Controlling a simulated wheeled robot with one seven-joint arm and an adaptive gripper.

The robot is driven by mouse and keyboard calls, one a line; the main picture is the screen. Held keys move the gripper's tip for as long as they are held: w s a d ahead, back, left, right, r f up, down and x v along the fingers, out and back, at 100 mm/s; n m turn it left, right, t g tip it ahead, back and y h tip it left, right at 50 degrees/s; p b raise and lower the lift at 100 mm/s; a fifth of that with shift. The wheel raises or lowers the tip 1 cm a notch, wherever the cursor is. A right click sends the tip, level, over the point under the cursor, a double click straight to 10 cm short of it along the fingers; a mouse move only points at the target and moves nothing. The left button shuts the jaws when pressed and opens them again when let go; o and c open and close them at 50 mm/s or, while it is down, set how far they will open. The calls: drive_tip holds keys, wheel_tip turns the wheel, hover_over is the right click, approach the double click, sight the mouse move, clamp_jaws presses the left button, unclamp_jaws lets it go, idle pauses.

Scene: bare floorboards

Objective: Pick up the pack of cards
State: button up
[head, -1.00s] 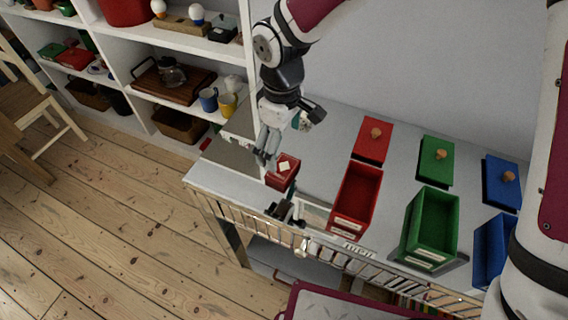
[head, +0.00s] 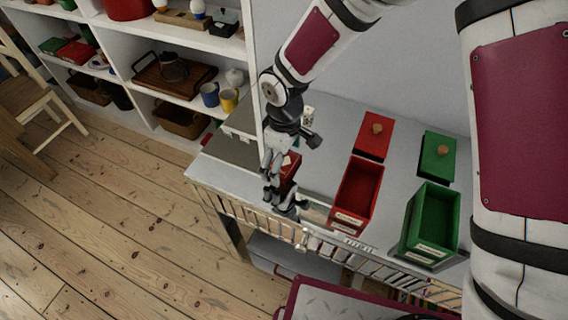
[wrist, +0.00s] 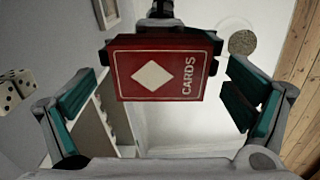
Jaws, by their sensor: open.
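The pack of cards (wrist: 155,76) is a red box with a white diamond and the word CARDS, centred in the wrist view. In the head view the pack (head: 291,166) shows near the table's left front part, partly hidden by my gripper (head: 282,196). My gripper is open, with its green-padded fingers on either side of the pack in the wrist view (wrist: 161,100). Gaps show between the pack and both pads there. A dark part shows behind the pack; I cannot tell how they join.
An open red box (head: 357,194) and an open green box (head: 432,222) stand right of my gripper. A red lid (head: 373,137) and a green lid (head: 437,158) lie behind them. White dice (wrist: 14,88) show at left in the wrist view. A rail (head: 262,222) runs along the table's front.

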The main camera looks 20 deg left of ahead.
drive_tip(key=c, duration=1.3)
drive_tip(key=shift+o, duration=0.2)
drive_tip(key=shift+r, duration=0.15)
